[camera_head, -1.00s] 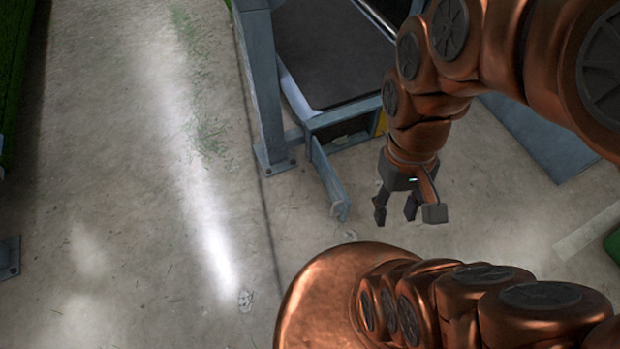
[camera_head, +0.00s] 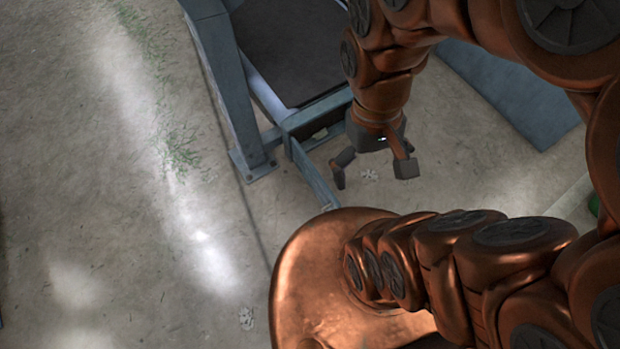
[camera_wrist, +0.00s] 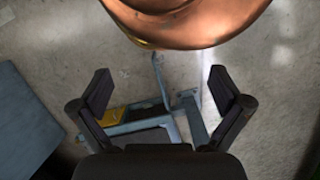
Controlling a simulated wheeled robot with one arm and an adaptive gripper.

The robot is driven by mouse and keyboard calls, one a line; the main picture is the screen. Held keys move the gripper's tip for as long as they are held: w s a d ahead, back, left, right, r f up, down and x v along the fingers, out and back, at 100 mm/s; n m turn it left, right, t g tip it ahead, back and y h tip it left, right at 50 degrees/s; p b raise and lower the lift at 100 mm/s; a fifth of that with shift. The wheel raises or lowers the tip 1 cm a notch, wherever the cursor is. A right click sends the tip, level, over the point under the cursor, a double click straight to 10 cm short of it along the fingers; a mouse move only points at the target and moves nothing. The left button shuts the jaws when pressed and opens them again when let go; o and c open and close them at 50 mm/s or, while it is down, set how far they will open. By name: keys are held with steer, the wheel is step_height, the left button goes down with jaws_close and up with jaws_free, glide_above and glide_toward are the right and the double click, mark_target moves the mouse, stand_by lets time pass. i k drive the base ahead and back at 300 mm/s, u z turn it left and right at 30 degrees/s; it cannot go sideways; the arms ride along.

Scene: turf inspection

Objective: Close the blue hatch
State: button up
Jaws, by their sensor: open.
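The blue hatch (camera_head: 312,174) is a narrow blue-grey flap low on the metal frame in the head view. It stands swung out from the frame's corner, and its outer end meets the edge of my copper base in the picture. My gripper (camera_head: 373,168) is open and empty, just right of the hatch, with its fingers pointing down. One finger appears close to the flap; I cannot tell if they touch. In the wrist view the hatch (camera_wrist: 159,75) shows as a thin strip between the open fingers of my gripper (camera_wrist: 160,90), apparently beyond them.
The blue-grey frame (camera_head: 228,90) with a dark panel (camera_head: 290,50) stands behind the hatch. A flat blue panel (camera_head: 515,90) lies on the right. My copper base fills the lower middle. Bare concrete floor (camera_head: 110,190) with grass bits is open on the left.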

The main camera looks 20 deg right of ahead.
mark_target(324, 192)
steer(key=u, duration=0.35)
steer(key=k, duration=0.5)
steer(key=u, duration=1.05)
steer(key=k, duration=0.85)
steer(key=u, duration=0.1)
steer(key=i, duration=0.95)
steer(key=u, duration=0.6)
